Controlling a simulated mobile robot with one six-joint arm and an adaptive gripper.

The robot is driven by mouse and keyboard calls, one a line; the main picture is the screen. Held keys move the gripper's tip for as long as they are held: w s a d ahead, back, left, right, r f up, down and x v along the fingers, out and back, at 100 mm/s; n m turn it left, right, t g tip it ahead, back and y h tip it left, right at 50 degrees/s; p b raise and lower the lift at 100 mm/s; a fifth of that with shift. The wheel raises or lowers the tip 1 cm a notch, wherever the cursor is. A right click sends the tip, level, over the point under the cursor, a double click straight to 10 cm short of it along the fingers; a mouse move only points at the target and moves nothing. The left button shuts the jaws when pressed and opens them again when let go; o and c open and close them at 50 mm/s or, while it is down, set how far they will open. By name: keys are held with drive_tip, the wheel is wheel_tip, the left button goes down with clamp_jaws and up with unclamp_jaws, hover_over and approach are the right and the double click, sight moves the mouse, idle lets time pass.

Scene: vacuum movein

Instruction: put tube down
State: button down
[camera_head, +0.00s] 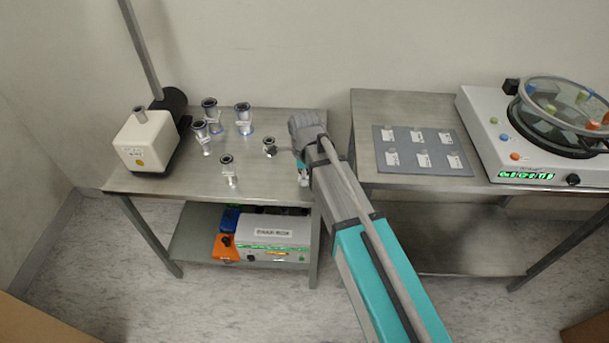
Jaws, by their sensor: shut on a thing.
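My gripper (287,151) is at the right part of the left metal table (165,186), mostly hidden behind my own wrist and arm. It is shut on a small grey metal tube (269,147) with a dark open end, which sticks out to its left. Whether this tube touches the tabletop I cannot tell. Several similar metal tubes with dark-rimmed tops stand upright on the table to the left: one at the back (210,112), one beside it (243,118), one just in front (201,135) and one nearer the front edge (228,168).
A white box-shaped device (146,143) with a dark pole mount stands at the table's left. A controller box (268,233) is on the lower shelf. The right table holds a grey labelled plate (422,168) and a round glass-lidded machine (530,140). Bare tabletop lies around the front tube.

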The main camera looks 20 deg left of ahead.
drive_tip(key=shift+f, duration=0.15)
drive_tip(key=shift+c, duration=1.1)
unclamp_jaws()
drive_tip(key=shift+r, duration=0.2)
wheel_tip(320, 180, up, 12)
drive_tip(key=p, duration=1.2)
drive_tip(key=d+n, duration=0.2)
drive_tip(key=d, duration=0.4)
drive_tip(key=d+n, duration=0.2)
drive_tip(key=d, duration=0.4)
drive_tip(key=d+n, duration=0.2)
drive_tip(key=d, duration=0.4)
drive_tip(key=shift+d+n, duration=0.15)
drive_tip(key=shift+n, duration=0.25)
drive_tip(key=s+d+n, duration=0.3)
drive_tip(key=d+n, duration=0.1)
drive_tip(key=d, duration=0.5)
drive_tip(key=s+d+n, duration=0.2)
drive_tip(key=d+n, duration=0.2)
drive_tip(key=d, duration=0.5)
drive_tip(key=shift+s+d+n, duration=0.15)
drive_tip(key=shift+s+n, duration=0.15)
drive_tip(key=shift+s, duration=0.1)
